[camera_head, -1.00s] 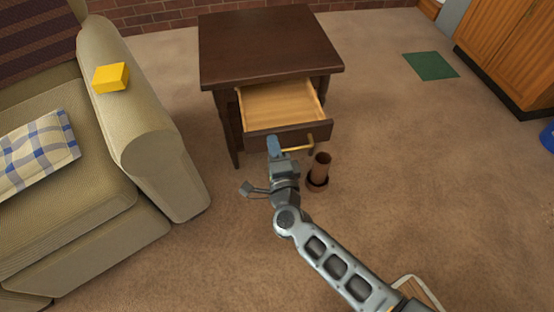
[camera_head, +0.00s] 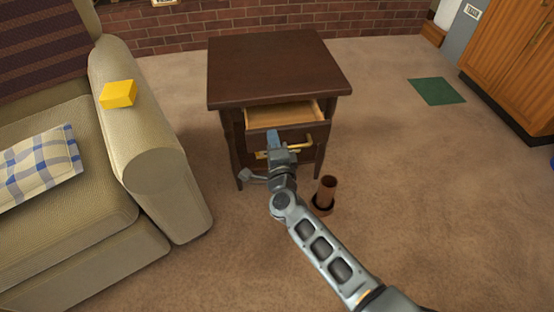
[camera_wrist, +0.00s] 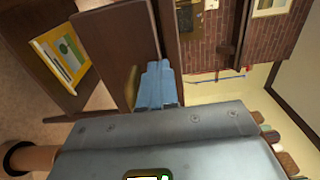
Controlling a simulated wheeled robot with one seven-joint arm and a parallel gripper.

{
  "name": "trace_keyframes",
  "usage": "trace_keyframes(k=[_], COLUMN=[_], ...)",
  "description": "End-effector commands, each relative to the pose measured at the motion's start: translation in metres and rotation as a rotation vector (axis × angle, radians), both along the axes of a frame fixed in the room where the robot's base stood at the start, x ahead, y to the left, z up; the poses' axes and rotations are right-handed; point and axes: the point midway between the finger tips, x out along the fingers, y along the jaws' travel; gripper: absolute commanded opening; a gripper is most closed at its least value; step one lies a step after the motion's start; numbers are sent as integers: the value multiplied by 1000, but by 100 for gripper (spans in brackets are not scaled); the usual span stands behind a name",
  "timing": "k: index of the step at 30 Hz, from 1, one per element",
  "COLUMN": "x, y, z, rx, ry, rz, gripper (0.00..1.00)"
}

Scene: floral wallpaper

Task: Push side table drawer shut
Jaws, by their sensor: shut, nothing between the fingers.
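The dark wooden side table (camera_head: 275,68) stands against the brick wall side of the room. Its drawer (camera_head: 306,135) is partly open, with the pale wooden inside (camera_head: 285,113) showing below the tabletop. A brass handle (camera_head: 318,144) runs across the drawer front. My gripper (camera_head: 273,139) is shut and empty, its blue fingertips at the drawer front, left of the middle; they appear to touch it. In the wrist view the blue fingers (camera_wrist: 157,85) are together near the dark drawer front (camera_wrist: 120,45), and part of the brass handle (camera_wrist: 132,87) shows beside them.
A beige sofa (camera_head: 150,165) with a yellow block (camera_head: 118,94) on its arm stands left of the table. A brown cylinder (camera_head: 326,190) in a dark round base stands on the floor by the table's right front. Open carpet lies to the right, with a green mat (camera_head: 436,91).

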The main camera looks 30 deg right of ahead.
Motion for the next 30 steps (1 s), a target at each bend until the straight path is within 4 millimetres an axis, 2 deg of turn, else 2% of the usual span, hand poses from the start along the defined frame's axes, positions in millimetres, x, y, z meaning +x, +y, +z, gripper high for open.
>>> trace_keyframes(k=[1,6,12,18,30], x=[16,54,84,95,95], y=[-5,-18,-27,-31,-31], z=[-3,-3,-2,-1,0], rx=[1,1,1,1,0], ry=[-3,-3,-1,0,1], rz=[-3,-3,-1,0,0], gripper=[0,0,0,0,0])
